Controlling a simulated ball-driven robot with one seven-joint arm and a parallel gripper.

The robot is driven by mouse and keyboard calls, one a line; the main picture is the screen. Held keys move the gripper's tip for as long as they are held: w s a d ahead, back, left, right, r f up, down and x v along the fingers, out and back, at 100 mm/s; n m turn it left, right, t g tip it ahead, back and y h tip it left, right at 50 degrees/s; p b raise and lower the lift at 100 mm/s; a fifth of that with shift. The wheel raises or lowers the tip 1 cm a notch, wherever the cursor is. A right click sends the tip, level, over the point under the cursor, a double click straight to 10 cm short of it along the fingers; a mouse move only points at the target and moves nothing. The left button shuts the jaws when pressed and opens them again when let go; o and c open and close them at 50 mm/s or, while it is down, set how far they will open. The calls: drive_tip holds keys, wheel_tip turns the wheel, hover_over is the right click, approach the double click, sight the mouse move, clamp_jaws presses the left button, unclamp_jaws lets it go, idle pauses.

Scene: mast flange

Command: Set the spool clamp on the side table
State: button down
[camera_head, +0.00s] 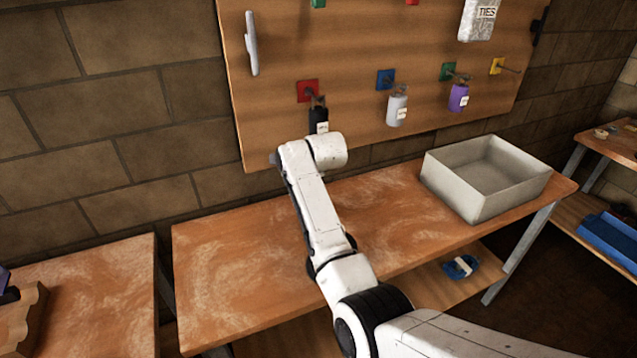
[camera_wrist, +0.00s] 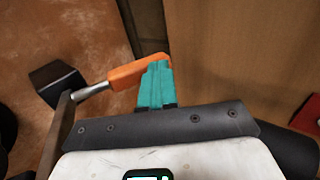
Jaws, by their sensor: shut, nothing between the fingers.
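In the wrist view, an orange-handled tool (camera_wrist: 125,75) with a short metal shaft and a black block (camera_wrist: 58,84) at its left end lies just past my fingertips. I cannot tell whether it is the spool clamp. My gripper (camera_wrist: 157,80) shows there as teal fingers, shut and empty, overlapping the right end of the orange handle in the picture; contact is unclear. In the head view my arm hides the fingers and this tool. A wooden table (camera_head: 80,300) stands at the left and another (camera_head: 612,148) at the far right; I cannot tell which is the side table.
A wooden board (camera_head: 350,50) holds labelled black (camera_head: 319,119), white (camera_head: 397,110) and purple (camera_head: 458,97) items on hooks. A grey open bin (camera_head: 485,185) stands on the middle bench (camera_head: 230,260). A blue object (camera_head: 460,266) lies on its lower shelf. The bench's left part is clear.

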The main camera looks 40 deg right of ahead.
drive_tip(key=shift+w+d+f+g, duration=0.15)
drive_tip(key=shift+w+f+g, duration=0.45)
drive_tip(key=shift+g, duration=0.3)
drive_tip(key=shift+f, duration=0.15)
